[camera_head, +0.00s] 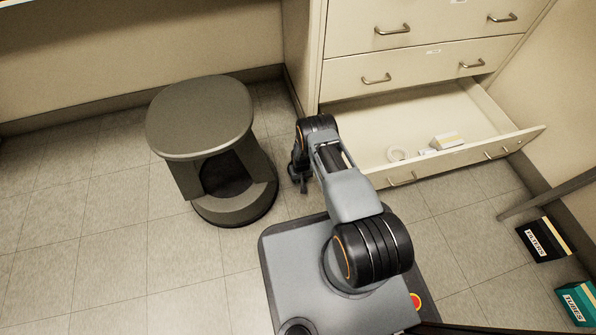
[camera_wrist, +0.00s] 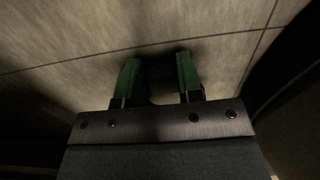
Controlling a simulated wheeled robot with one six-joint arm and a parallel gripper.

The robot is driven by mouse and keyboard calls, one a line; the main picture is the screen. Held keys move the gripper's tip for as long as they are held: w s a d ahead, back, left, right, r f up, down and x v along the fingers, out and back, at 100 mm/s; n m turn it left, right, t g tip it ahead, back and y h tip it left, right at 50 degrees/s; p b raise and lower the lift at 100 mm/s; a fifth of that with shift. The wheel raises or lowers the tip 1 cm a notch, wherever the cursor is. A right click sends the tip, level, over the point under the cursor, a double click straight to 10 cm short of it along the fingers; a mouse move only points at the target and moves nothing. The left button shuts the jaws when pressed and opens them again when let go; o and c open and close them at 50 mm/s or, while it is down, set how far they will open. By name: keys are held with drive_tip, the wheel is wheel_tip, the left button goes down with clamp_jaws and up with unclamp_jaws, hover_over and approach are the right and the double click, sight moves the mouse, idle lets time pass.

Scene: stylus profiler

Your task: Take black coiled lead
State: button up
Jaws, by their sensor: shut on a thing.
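My gripper (camera_wrist: 160,72) shows its two green fingers in the wrist view, parted around a dark thing (camera_wrist: 158,75) and pointing at the floor. The thing is black and in deep shadow, consistent with the black coiled lead, but its coils cannot be made out. In the head view my gripper (camera_head: 303,184) hangs low over the floor, between the stool and the open drawer. What it holds is too small and dark to tell there. No other black lead shows in either view.
A grey round-topped stool (camera_head: 200,112) stands left of my arm. The bottom drawer (camera_head: 405,178) of a cream cabinet is pulled out, holding a white ring (camera_head: 397,154) and a small box (camera_head: 447,140). A black box (camera_head: 540,240) and a teal box (camera_head: 577,303) lie at right.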

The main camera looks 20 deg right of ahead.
drive_tip(key=c, duration=0.3)
drive_tip(key=shift+r, duration=0.1)
drive_tip(key=shift+c, duration=0.2)
wheel_tip(320, 180, up, 10)
drive_tip(key=p, duration=0.5)
drive_tip(key=o, duration=0.4)
clamp_jaws()
